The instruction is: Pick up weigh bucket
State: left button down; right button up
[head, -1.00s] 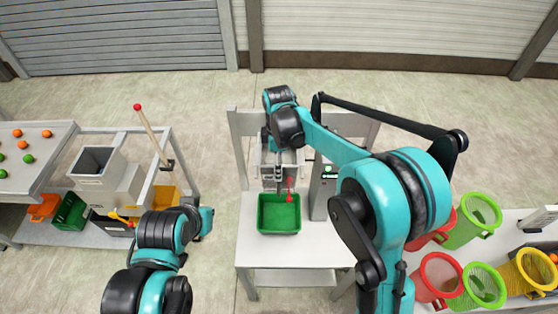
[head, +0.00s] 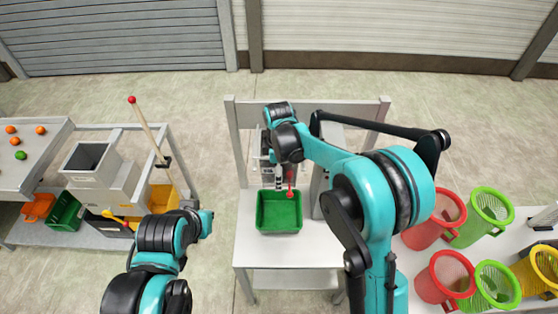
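A green open bucket (head: 279,226), which I take for the weigh bucket, sits upright on the white table (head: 330,252) at the centre of the head view. It looks empty. My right arm reaches over the table from the right. Its gripper (head: 279,180) points down at the bucket's far side, in front of the grey machine. I cannot tell whether its fingers touch the rim or how wide they are. My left gripper (head: 204,222) is low, left of the table and apart from the bucket. Its fingers are too unclear to read.
A red-knobbed lever (head: 290,183) stands just behind the bucket. A grey metal frame (head: 238,140) surrounds the machine. At left, a stand holds a grey hopper (head: 90,155) and bins. At right, red, green and yellow baskets (head: 447,277) crowd a table. The white table's front is clear.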

notch_tip(320, 180, down, 4)
jog(key=shift+w+f, duration=0.1)
jog(key=shift+w, duration=0.05)
jog(key=c, duration=1.7)
